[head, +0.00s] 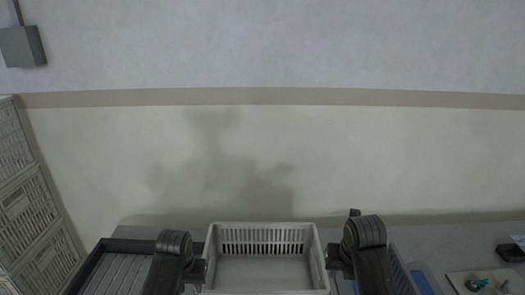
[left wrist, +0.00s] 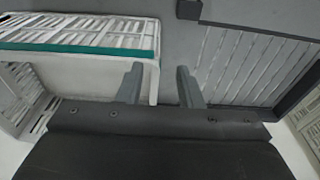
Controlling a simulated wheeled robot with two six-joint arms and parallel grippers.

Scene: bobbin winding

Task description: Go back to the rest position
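My left gripper (head: 203,271) is beside the left wall of a light grey crate (head: 266,228) in the head view. In the left wrist view its two fingers (left wrist: 158,86) stand apart with nothing clamped between them. The edge of a pale slotted crate (left wrist: 95,75) with a teal stripe shows behind and between the fingers; I cannot tell if they touch it. My right gripper (head: 333,258) is at the crate's right wall in the head view. Its fingers are too small and dark to read. The visible inside of the crate looks empty.
A black-rimmed ribbed tray (head: 98,266) lies left of the crate and shows in the left wrist view (left wrist: 310,92). At right are a blue item (head: 424,279), a pale board (head: 462,284) with small green parts, and a black box (head: 510,253). Stacked crates (head: 30,205) stand far left.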

